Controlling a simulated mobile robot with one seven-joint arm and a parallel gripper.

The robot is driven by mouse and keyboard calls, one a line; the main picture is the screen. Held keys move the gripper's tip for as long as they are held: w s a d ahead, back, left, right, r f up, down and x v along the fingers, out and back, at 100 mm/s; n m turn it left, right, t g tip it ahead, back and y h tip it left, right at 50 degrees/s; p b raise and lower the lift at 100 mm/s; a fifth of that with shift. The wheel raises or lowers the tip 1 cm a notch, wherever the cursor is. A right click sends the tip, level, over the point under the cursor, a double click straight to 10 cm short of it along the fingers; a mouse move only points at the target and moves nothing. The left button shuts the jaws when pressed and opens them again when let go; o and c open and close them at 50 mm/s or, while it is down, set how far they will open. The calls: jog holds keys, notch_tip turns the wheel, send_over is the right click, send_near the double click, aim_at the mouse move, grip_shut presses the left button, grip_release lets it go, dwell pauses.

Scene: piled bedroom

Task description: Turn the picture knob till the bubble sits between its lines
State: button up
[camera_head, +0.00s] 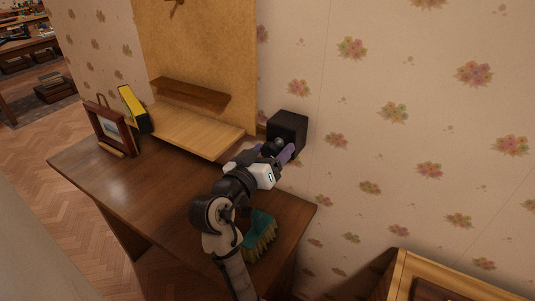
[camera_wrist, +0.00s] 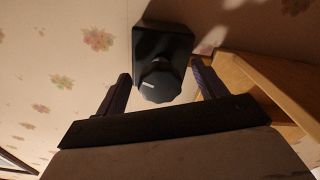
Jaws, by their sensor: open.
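The knob (camera_wrist: 160,83) is dark grey and faceted, with a short white mark on its face. It sits on a black box (camera_wrist: 160,43), which also shows against the wall in the head view (camera_head: 288,132). My gripper (camera_wrist: 165,85) is open, with one finger on each side of the knob and gaps visible between. In the head view my gripper (camera_head: 284,151) is at the front of the box and hides the knob. A small framed picture (camera_head: 112,127) stands at the left of the desk. I cannot make out a bubble or its lines.
The box is beside a wooden board (camera_head: 200,60) with a ledge. A yellow-faced block (camera_head: 134,108) stands behind the framed picture. A green brush (camera_head: 260,235) lies on the desk (camera_head: 150,185) below my arm. A wooden cabinet (camera_head: 440,275) is at the lower right.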

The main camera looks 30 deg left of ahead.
jog(key=o, duration=0.6)
jog(key=s, duration=0.7)
jog(key=shift+d, duration=0.25)
